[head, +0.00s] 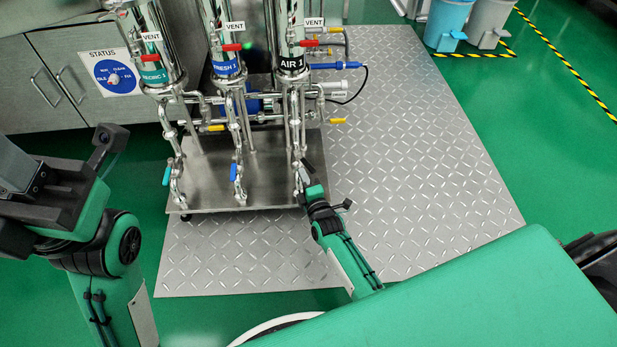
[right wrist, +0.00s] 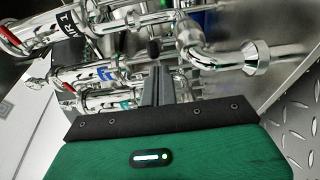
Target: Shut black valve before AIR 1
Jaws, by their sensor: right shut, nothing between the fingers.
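The AIR 1 column (head: 291,64) is the rightmost of three clear columns, with its label on a black band. Its piping (head: 296,130) runs down to the steel base. My right gripper (head: 304,168) is at the lower end of this pipe, its fingers shut and empty. In the right wrist view, the shut fingers (right wrist: 158,86) point at the pipework, and a small dark handle (right wrist: 153,47) shows just beyond their tips. I cannot tell whether they touch it. In the head view the gripper hides most of the valve there. My left arm is at the left; its fingers do not show.
Neighbouring lines have a blue handle (head: 234,173) and a teal handle (head: 167,174). Red vent handles (head: 309,43) and yellow handles (head: 337,121) are higher up. Tread plate (head: 420,170) lies clear to the right. A cabinet (head: 70,60) stands at the back left.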

